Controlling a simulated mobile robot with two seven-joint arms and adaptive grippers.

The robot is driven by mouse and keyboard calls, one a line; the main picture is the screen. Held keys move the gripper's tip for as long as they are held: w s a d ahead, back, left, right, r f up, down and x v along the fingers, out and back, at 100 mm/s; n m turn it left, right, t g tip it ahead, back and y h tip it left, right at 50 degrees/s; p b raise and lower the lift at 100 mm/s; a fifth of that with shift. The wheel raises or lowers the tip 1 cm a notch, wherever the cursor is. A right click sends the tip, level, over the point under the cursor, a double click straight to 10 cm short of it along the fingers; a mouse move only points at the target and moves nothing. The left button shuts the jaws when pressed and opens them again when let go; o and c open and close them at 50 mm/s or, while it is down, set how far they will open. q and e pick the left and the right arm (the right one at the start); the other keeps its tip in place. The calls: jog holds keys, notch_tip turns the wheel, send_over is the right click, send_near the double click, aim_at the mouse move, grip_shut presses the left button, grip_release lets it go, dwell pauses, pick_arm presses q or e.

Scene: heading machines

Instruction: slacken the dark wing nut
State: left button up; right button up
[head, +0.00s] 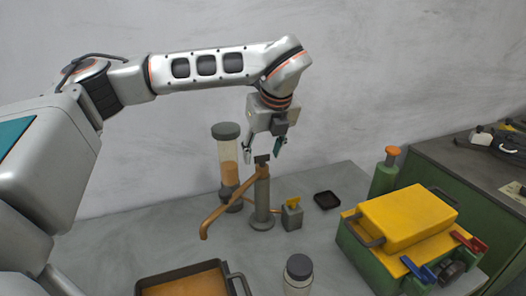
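A dark wing nut (262,159) sits on top of an upright grey post (262,195) that stands on the grey bench. A bent copper-coloured arm (217,216) is joined to the post near its top. My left gripper (264,151) points down just above and around the wing nut. Its two fingers are spread, one on each side. I cannot tell whether either finger touches the nut; nothing appears gripped. My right gripper is not in view.
A clear canister (229,160) stands behind the post. A green and yellow machine (405,225), a brown-filled pan (185,285) and a dark-lidded jar (298,268) stand nearer.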

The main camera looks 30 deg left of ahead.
pick_arm(q)
jog(key=v, duration=1.2)
jog(key=shift+s, duration=0.1)
